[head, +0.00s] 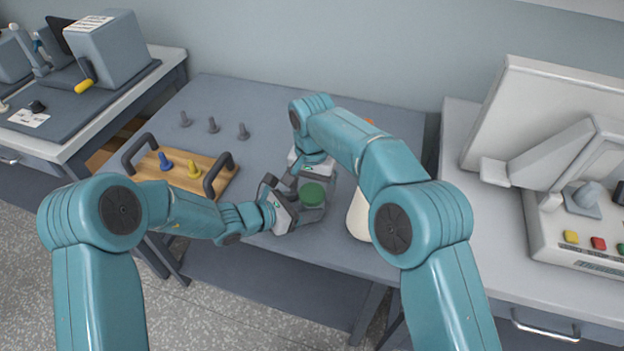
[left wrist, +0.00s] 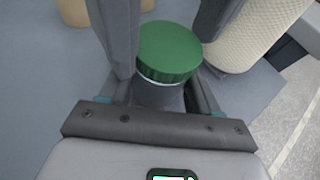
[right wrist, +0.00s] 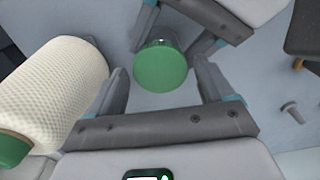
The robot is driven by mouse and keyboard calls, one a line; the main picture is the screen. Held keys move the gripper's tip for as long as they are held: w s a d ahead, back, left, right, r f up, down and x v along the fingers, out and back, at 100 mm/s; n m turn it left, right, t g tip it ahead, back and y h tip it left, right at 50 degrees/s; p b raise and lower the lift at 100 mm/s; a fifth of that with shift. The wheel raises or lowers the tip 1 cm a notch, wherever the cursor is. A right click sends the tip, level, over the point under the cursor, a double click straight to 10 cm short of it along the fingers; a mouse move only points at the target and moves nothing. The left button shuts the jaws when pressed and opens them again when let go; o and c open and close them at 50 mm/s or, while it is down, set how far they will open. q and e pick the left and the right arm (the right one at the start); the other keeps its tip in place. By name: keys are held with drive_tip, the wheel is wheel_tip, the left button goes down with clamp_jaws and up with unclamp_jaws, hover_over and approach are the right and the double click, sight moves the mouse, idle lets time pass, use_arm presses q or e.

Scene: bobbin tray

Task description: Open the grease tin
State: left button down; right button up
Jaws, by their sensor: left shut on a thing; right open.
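The grease tin is a grey can with a round green lid (head: 313,193), standing on the middle table near its front edge. My left gripper (head: 300,208) comes in from the left and is shut on the tin's grey body (left wrist: 158,95), below the lid. The lid is on the tin and also shows in the right wrist view (right wrist: 160,67). My right gripper (right wrist: 162,85) is open, with the lid just beyond and between its fingers. I cannot tell whether it touches the lid. The tin's lower part is mostly hidden by the grippers.
A cream bobbin (head: 358,217) stands close to the right of the tin, partly behind my right arm. A wooden tray (head: 215,185) with dark handles holds a blue and a yellow peg. Three grey pegs (head: 213,125) stand behind it.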

drive_tip(key=c, duration=0.9)
drive_tip(key=n, duration=0.5)
drive_tip(key=shift+n, duration=0.3)
drive_tip(key=n, duration=0.3)
drive_tip(key=shift+n, duration=0.4)
drive_tip(key=shift+r, duration=0.2)
drive_tip(key=shift+r, duration=0.95)
